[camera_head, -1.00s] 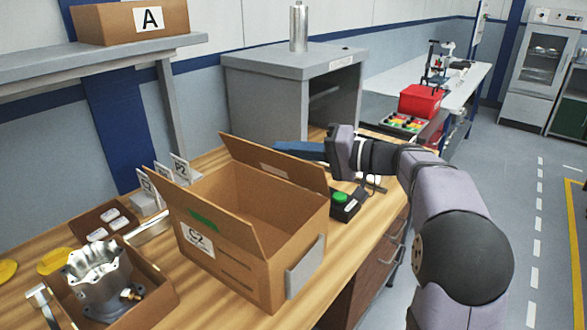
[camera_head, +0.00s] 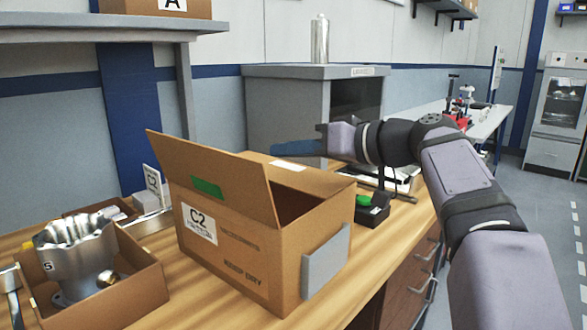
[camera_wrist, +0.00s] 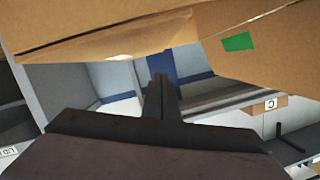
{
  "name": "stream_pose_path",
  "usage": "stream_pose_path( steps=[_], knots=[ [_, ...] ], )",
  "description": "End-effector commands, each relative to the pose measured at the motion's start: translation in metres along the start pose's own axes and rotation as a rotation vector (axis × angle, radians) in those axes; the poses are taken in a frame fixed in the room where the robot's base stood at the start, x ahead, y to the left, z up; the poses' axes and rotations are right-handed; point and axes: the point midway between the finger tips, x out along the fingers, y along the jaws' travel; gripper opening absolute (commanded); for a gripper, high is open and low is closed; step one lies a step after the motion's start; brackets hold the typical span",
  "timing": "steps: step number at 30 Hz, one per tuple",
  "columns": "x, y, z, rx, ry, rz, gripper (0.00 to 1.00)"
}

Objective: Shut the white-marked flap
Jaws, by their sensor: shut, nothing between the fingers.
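The cardboard box marked C2 (camera_head: 275,255) stands on the wooden bench. Its white-marked flap (camera_head: 320,180), on the far side, lies folded low over the opening, with its white mark (camera_head: 288,165) facing up. A dark gap shows between it and the near green-marked flap (camera_head: 225,175), which stands up and leans outward. My gripper (camera_head: 285,149) is shut and empty, just behind and above the white-marked flap in the head view; contact cannot be told. In the wrist view my closed fingers (camera_wrist: 160,88) point near cardboard, with the green mark (camera_wrist: 238,41) beyond.
A grey plate (camera_head: 326,262) is on the box's right side. A green-button device (camera_head: 372,207) sits right of the box. An open carton with a metal housing (camera_head: 75,255) is at left. A grey cabinet (camera_head: 285,110) stands behind.

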Motion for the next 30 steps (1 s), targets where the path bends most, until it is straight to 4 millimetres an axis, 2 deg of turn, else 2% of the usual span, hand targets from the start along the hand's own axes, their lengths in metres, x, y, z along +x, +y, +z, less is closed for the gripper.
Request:
stream_pose_path(
  steps=[1, 12, 21, 30],
  knots=[
    [0.003, 0.001, 0.013, -0.043, 0.001, 0.009, 0.00],
    [0.009, -0.002, 0.034, -0.295, 0.000, 0.073, 0.00],
    [0.010, -0.002, 0.039, -0.386, -0.001, 0.096, 0.00],
    [0.010, -0.003, 0.039, -0.397, -0.001, 0.099, 0.00]
  ],
)
